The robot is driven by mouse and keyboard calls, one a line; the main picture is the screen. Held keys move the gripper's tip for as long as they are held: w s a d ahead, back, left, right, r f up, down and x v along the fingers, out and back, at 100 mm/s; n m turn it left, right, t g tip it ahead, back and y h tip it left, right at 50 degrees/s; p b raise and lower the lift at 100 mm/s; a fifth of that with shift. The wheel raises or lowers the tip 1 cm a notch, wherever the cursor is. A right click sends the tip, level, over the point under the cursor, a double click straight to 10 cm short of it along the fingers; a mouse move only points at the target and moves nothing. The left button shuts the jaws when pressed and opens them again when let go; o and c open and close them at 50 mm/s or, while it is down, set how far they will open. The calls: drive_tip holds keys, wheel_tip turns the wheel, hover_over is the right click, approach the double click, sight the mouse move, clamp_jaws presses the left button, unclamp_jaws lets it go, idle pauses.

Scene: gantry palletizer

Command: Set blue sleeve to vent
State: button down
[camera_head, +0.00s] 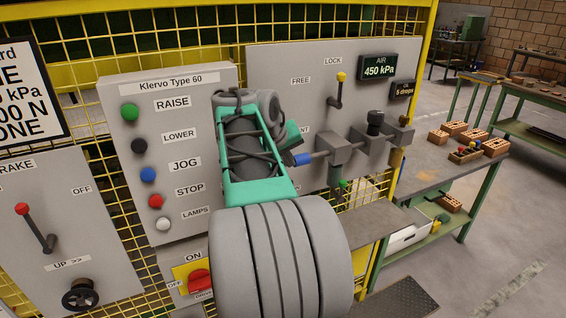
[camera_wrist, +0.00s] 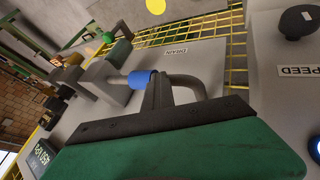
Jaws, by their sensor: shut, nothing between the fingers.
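The blue sleeve (camera_head: 302,159) sits on a grey horizontal pipe on the right-hand panel. It also shows in the wrist view (camera_wrist: 143,79), around the pipe beside a bend. My gripper's dark fingers (camera_wrist: 158,77) are shut and empty. Their tips are right at the end of the sleeve on the bend side; I cannot tell whether they touch it. In the head view my arm hides the fingers and the pipe beyond the sleeve. A label ending in "NT" (camera_head: 305,129) is partly hidden above the sleeve.
A grey valve block (camera_head: 333,147) stands right of the sleeve, with a green-handled valve (camera_head: 343,184) below. The lock lever (camera_head: 341,88) and air display (camera_head: 380,67) are above. The button panel (camera_head: 172,150) is at left. The wrist view shows a "DRAIN" label (camera_wrist: 174,51).

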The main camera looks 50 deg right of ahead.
drive_tip(key=a+r+p, duration=0.1)
drive_tip(key=a+r, duration=0.7)
drive_tip(key=a, duration=0.1)
drive_tip(key=shift+w+a, duration=0.15)
drive_tip(key=shift+a, duration=0.15)
drive_tip(key=a+f+n+t+y, duration=0.1)
drive_tip(key=a+f+n+y, duration=0.1)
drive_tip(key=a+f, duration=0.4)
drive_tip(key=s+a+f+n+t+y, duration=0.1)
drive_tip(key=a+f, duration=0.6)
drive_tip(key=a, duration=0.8)
drive_tip(key=s+a+f+n+y, duration=0.1)
drive_tip(key=a+f+n+y, duration=0.2)
drive_tip(key=a+f, duration=0.3)
drive_tip(key=a+y, duration=0.1)
drive_tip(key=a, duration=0.4)
drive_tip(key=shift+s+a+f+n+t, duration=0.2)
drive_tip(key=shift+s+n+t, duration=0.1)
drive_tip(key=shift+t, duration=0.1)
